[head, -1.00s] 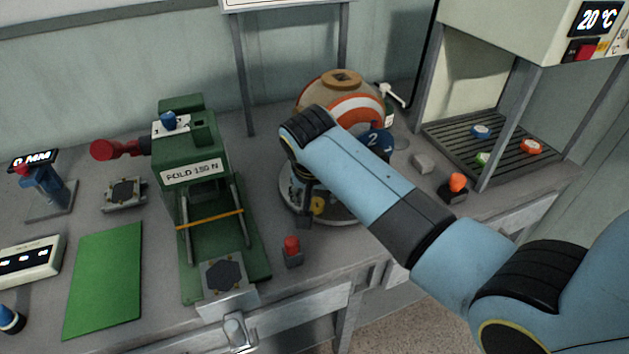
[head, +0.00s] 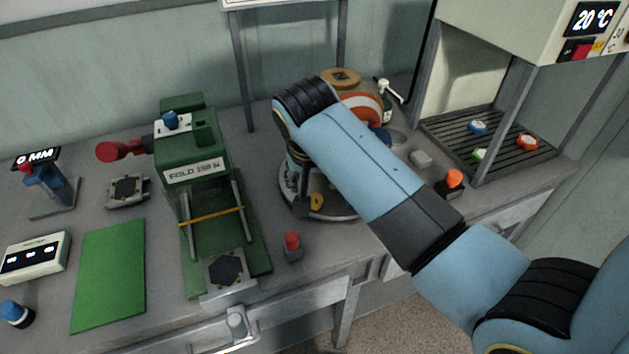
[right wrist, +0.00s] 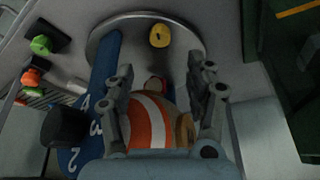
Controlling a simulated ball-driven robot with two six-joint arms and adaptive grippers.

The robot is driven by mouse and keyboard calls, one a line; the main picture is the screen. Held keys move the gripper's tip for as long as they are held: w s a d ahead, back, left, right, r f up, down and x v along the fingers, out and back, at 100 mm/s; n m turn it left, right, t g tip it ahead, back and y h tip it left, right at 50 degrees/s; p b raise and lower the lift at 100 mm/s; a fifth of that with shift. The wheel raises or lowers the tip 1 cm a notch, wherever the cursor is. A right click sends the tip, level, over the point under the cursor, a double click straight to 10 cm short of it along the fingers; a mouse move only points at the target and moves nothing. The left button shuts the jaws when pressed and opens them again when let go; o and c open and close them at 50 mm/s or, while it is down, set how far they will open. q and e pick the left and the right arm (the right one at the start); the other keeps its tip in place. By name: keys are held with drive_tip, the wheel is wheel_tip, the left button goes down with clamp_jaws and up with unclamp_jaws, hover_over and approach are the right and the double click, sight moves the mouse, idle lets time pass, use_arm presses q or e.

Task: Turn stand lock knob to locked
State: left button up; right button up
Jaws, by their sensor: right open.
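The yellow knob (head: 316,202), which I take to be the stand lock knob, sits on the rim of the round grey stand base (head: 340,214). In the right wrist view the knob (right wrist: 159,36) is near the top middle, on the disc-shaped base (right wrist: 185,24). My right gripper (right wrist: 160,68) is open, with its fingers apart on either side below the knob in that view. They do not appear to touch it. In the head view my right arm hides most of the gripper and the stand. An orange-and-white striped ball (right wrist: 150,122) is on the stand. My left gripper is not seen.
A blue numbered part (right wrist: 92,120) stands close beside the right gripper. The green press (head: 190,150) is left of the stand. A red-topped post (head: 292,246) stands in front, and an orange-topped block (head: 452,182) is to the right.

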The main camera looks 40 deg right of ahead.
sight(316, 199)
drive_tip(key=b+x, duration=0.1)
drive_tip(key=x, duration=0.9)
drive_tip(key=shift+w+d+f, duration=0.1)
drive_tip(key=shift+d+f, duration=0.05)
drive_tip(key=shift+f, duration=0.2)
clamp_jaws()
